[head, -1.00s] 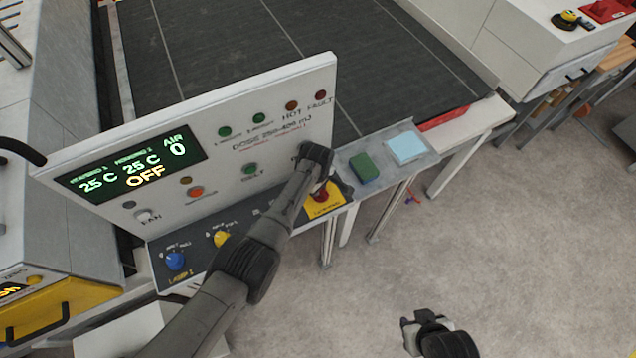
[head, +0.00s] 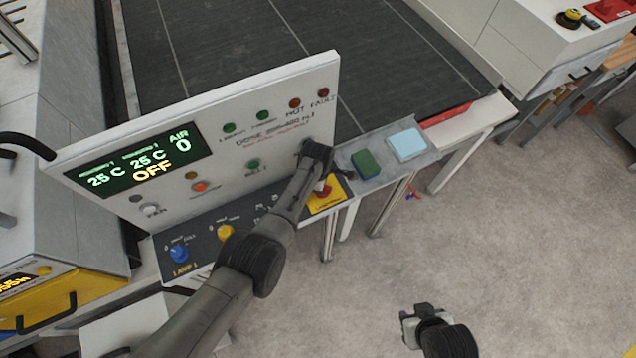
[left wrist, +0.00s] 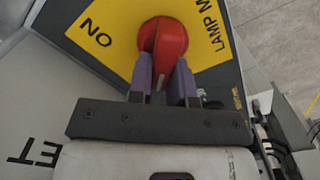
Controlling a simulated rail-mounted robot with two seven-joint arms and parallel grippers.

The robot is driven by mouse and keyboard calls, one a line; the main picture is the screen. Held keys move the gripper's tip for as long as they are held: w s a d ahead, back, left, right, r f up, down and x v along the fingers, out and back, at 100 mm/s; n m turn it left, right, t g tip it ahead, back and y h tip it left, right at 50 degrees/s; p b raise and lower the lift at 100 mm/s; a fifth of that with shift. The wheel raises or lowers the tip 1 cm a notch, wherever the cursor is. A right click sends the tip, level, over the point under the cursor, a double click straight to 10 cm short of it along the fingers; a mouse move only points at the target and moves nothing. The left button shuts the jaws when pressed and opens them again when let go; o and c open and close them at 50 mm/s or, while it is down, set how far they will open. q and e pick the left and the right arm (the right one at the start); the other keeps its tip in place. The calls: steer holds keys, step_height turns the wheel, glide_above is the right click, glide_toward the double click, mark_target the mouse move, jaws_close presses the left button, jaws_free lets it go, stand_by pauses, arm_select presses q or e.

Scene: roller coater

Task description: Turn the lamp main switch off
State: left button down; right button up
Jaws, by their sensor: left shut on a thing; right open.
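The lamp main switch is a red rotary knob (head: 324,191) on a yellow plate (head: 327,207) at the right end of the control panel. In the left wrist view the knob (left wrist: 164,38) shows large, with its ridge pointing down between two purple fingers. The yellow plate (left wrist: 105,35) shows an upside-down "ON" at left and part of "LAMP M" at right. My left gripper (left wrist: 163,88) is shut on the knob's ridge. An OFF mark is not visible. My right gripper (head: 413,320) is open and empty, over the floor at lower right.
The white upright panel (head: 225,150) has a display (head: 140,160) reading OFF, and several indicator lights. A blue knob (head: 179,254) and a yellow knob (head: 224,231) sit on the lower dark strip. A green block (head: 366,163) and pale blue pad (head: 407,144) lie right of the panel.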

arm_select(q)
steer(key=shift+r, duration=0.1)
steer(key=c, duration=1)
jaws_free()
steer(key=shift+c, duration=0.2)
steer(key=shift+r, duration=0.3)
step_height(320, 180, up, 5)
steer(key=shift+r+p, duration=0.2)
steer(key=shift+p, duration=0.8)
step_height(320, 180, up, 8)
steer(key=shift+f, duration=0.15)
